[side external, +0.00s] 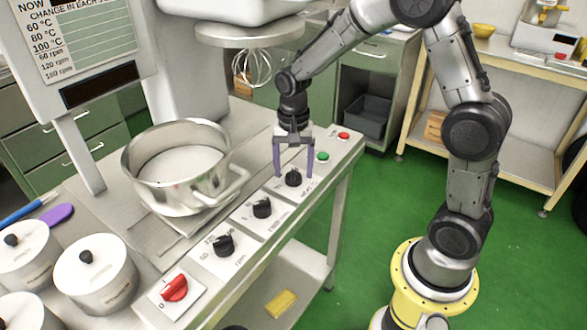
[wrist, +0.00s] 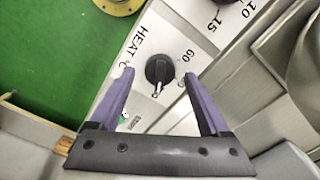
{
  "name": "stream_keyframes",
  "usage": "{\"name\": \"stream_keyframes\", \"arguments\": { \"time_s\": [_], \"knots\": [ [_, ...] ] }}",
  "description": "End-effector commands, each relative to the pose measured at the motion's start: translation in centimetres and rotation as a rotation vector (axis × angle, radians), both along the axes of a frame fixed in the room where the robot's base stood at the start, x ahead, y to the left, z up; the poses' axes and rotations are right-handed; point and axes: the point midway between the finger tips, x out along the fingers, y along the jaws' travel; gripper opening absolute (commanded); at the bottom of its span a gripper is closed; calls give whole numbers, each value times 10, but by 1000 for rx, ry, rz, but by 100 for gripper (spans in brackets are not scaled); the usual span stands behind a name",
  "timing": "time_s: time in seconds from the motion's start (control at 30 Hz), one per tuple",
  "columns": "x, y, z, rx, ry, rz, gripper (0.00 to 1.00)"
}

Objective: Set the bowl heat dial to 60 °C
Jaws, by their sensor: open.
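The heat dial is a black round knob (side external: 293,179) on a white plate at the right part of the machine's front panel. In the wrist view the knob (wrist: 159,68) stands beside the printed words HEAT °C. Its light pointer end points toward the bottom of the picture, away from the printed 60 (wrist: 188,56). Another mark is partly hidden by the right finger. My gripper (side external: 294,173) is open, its purple fingers on either side of the knob with gaps showing. In the wrist view the gripper (wrist: 158,74) holds nothing. The metal bowl (side external: 195,185) stands left of it.
Two more black dials (side external: 262,207) (side external: 223,245) and a red switch (side external: 174,288) lie along the panel. A green button (side external: 323,157) and a red button (side external: 343,136) are to the right. White lidded pots (side external: 95,280) stand at the left.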

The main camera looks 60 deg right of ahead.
Motion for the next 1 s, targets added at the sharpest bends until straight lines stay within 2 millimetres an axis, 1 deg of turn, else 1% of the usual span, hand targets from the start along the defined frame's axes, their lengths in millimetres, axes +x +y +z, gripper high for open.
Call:
{"name": "stream_keyframes", "arguments": {
  "time_s": [0.1,0.33,0.37,0.4,0.47,0.5,0.57,0.6,0.8,1.0],
  "knots": [
    [0,0,-6,0,1,0,80],
    [0,0,-7,0,0,0,80],
    [0,0,-6,0,0,0,78],
    [0,0,-6,0,0,0,71],
    [0,0,-6,0,0,0,60],
    [0,0,-6,0,0,0,53],
    [0,0,-6,0,0,0,42],
    [0,0,-6,0,0,0,35],
    [0,0,-6,0,0,0,0],
    [0,0,-6,0,0,9,0]
  ]
}}
